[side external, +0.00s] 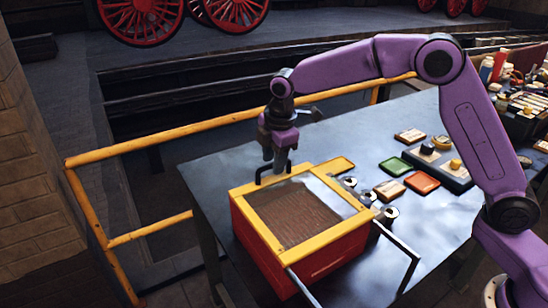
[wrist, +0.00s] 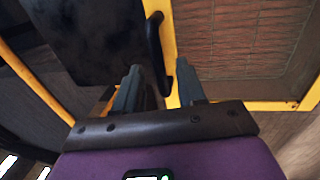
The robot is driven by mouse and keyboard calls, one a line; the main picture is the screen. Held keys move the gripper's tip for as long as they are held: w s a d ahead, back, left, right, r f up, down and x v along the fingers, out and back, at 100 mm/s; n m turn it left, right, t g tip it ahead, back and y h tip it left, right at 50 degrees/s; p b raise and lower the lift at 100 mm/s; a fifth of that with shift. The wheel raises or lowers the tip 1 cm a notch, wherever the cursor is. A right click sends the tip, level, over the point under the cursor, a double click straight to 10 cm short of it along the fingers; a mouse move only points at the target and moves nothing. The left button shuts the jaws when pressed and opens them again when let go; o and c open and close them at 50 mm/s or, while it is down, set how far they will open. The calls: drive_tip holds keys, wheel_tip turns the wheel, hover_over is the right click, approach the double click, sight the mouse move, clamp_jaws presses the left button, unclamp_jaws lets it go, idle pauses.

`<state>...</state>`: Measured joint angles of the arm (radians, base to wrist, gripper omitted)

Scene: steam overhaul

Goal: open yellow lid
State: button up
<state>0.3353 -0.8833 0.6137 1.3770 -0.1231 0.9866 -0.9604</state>
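The yellow lid (side external: 258,229) is a yellow frame around a brown panel, lying flat on top of a red box (side external: 322,264) near the table's front left. A black bar handle (side external: 273,174) stands up at the lid's far edge. My gripper (side external: 279,160) points down right at this handle. In the wrist view my gripper (wrist: 163,88) has its two grey fingers apart. The black handle (wrist: 155,45) runs into the gap between them, beside the yellow frame (wrist: 171,60). I cannot tell whether a finger touches the handle.
A pale bar (side external: 400,240) sticks out at the box's right. Small round metal parts (side external: 390,213) sit close beside the box. Green (side external: 395,166) and orange (side external: 422,182) trays and a dark block (side external: 440,170) lie farther right. A yellow railing (side external: 160,142) runs behind the table.

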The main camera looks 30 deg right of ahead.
clamp_jaws()
hover_over(315, 221)
idle(0.8)
unclamp_jaws()
drive_tip(key=shift+r, duration=0.1)
drive_tip(key=s+r, duration=0.3)
drive_tip(key=r, duration=1.4)
drive_tip(key=shift+s, duration=0.2)
